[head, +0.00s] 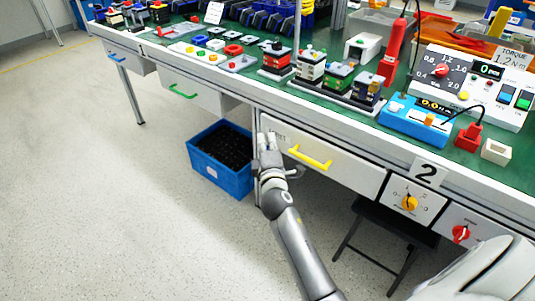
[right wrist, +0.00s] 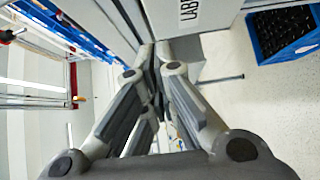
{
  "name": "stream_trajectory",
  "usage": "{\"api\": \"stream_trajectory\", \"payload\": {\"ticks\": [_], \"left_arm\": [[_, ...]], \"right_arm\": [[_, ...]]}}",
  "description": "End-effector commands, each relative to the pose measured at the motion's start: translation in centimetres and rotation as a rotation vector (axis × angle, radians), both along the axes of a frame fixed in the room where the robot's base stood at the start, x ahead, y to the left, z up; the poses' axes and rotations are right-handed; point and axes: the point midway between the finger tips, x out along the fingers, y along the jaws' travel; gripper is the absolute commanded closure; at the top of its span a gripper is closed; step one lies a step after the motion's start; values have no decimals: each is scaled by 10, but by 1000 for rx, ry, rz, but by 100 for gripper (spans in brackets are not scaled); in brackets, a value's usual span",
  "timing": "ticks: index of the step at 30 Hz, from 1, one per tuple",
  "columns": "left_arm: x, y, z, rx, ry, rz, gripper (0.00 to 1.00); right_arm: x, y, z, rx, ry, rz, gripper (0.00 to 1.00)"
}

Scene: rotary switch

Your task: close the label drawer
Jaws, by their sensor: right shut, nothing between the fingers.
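My right gripper (head: 268,140) is shut and empty, at the left end of the drawer with the yellow handle (head: 311,157). Its fingers cover part of that pale drawer front (head: 352,174). In the right wrist view the closed fingers (right wrist: 158,58) are beside a pale front bearing partly cut-off lettering that starts "LAB" (right wrist: 188,14). This looks like the label drawer, probably the yellow-handled one. I cannot tell how far it stands out, or whether the fingers touch it. My left gripper is not in view.
A blue crate (head: 228,178) stands on the floor left of my right gripper. Drawers with green (head: 183,92) and blue (head: 117,57) handles are farther left. A dial panel (head: 410,203) and a dark stool (head: 385,232) are at right. Open floor lies at lower left.

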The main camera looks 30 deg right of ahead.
Motion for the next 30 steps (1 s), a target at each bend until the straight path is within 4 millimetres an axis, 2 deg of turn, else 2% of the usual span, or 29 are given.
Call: {"api": "stream_trajectory", "payload": {"ticks": [1,3,9,23,30], "left_arm": [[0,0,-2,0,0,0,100],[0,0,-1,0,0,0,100],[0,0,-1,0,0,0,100],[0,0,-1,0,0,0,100],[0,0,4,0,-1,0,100]], "right_arm": [[10,-4,0,-1,-2,-1,100],[13,-17,1,-4,1,-2,100],[21,-36,0,-2,1,-1,100],[23,-41,0,0,1,0,100],[32,-63,1,-2,1,-1,100]]}}
